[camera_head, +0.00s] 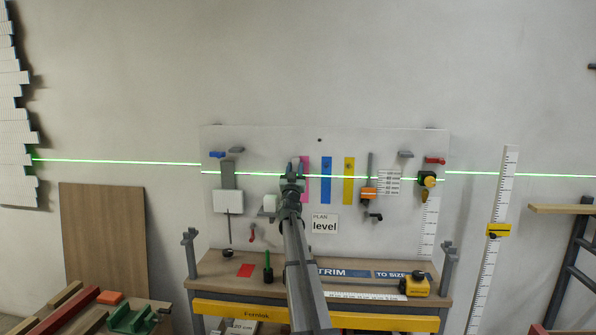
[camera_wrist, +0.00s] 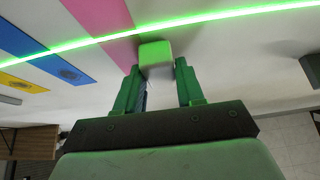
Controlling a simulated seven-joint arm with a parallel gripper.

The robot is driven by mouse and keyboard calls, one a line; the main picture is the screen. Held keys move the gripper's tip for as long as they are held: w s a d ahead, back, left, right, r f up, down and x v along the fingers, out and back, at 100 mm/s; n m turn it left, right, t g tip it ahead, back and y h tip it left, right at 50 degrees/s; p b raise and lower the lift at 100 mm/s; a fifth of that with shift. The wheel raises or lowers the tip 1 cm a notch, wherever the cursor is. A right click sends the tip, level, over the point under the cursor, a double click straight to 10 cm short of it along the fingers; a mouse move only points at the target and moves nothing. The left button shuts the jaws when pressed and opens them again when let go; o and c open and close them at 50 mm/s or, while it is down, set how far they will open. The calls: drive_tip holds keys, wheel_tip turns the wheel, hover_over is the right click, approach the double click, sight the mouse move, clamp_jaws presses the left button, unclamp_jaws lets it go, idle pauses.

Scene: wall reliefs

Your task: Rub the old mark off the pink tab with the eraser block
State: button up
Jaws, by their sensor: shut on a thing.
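The pink tab (camera_head: 305,187) is an upright strip on the white wall board, partly hidden behind my gripper (camera_head: 293,168) in the head view. In the wrist view the pink tab (camera_wrist: 98,15) runs in from the top left toward the block. My gripper (camera_wrist: 160,85) is shut on a pale block, the eraser block (camera_wrist: 155,54), lit green on its face. The block is at the pink tab's end in the picture; I cannot tell whether it touches the board. No mark shows on the visible part of the pink tab.
A blue tab (camera_head: 326,180) and a yellow tab (camera_head: 349,180) hang to the right; each shows a dark round mark in the wrist view. A green laser line (camera_head: 120,161) crosses the wall. The workbench (camera_head: 215,265) below holds a yellow tool (camera_head: 417,285) and a green-topped pot (camera_head: 268,272).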

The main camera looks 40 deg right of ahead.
sight(311, 162)
drive_tip(key=shift+d+r, duration=0.1)
drive_tip(key=shift+d, duration=0.05)
drive_tip(key=shift+s+d, duration=1.3)
drive_tip(key=shift+s, duration=0.15)
drive_tip(key=shift+s+d, duration=0.65)
drive_tip(key=shift+d, duration=0.15)
drive_tip(key=shift+w, duration=0.1)
drive_tip(key=shift+w+a, duration=1)
drive_tip(key=shift+a, duration=0.15)
drive_tip(key=shift+w+a, duration=0.95)
drive_tip(key=shift+a, duration=0.2)
drive_tip(key=s+a, duration=0.4)
drive_tip(key=shift+s+a, duration=0.15)
